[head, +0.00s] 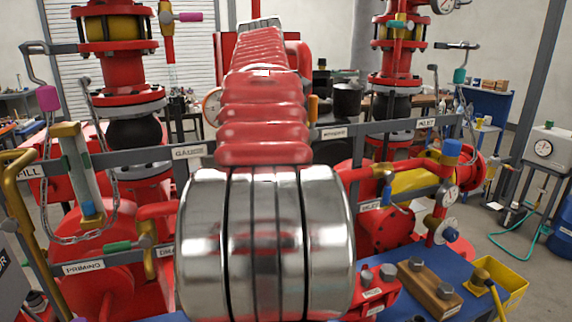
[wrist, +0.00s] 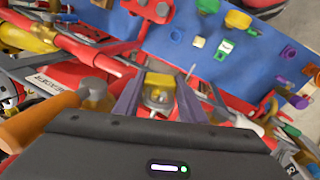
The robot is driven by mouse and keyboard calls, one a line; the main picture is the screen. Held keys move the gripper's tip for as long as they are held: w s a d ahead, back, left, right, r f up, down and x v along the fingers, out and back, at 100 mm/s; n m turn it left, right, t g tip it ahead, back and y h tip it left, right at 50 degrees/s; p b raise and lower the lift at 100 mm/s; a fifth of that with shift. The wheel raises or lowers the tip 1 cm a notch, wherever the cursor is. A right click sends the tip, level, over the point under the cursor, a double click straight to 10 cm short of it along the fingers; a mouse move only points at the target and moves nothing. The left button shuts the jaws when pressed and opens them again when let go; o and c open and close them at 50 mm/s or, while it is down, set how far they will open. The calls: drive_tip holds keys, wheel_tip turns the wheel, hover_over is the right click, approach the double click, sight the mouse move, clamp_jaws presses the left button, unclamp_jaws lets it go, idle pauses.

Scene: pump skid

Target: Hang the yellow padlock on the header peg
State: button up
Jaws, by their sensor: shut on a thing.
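In the wrist view, my gripper (wrist: 158,88) has its two grey-purple fingers closed on the sides of a yellow padlock (wrist: 158,98). The padlock's silver lower part shows between the fingers, and its shackle is hard to make out. In the head view my own arm fills the middle and hides the gripper and the padlock. I cannot pick out the header peg for certain in either view. A white label (wrist: 52,82) lies left of the fingers in the wrist view, its word blurred and turned.
Grey rails (head: 270,148) with labels cross the head view, among red pipes and valves. A chain (head: 75,238) hangs at left. A wooden block (head: 428,290) and a yellow bin (head: 508,284) stand at lower right. The wrist view shows a blue surface (wrist: 175,42) with several small coloured things.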

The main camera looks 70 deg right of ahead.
drive_tip(key=shift+w+d, duration=0.25)
drive_tip(key=shift+w+d+f, duration=0.35)
drive_tip(key=shift+f, duration=0.1)
idle(0.5)
drive_tip(key=o, duration=1.2)
drive_tip(key=shift+o, duration=0.2)
drive_tip(key=v, duration=0.7)
drive_tip(key=shift+r, duration=0.15)
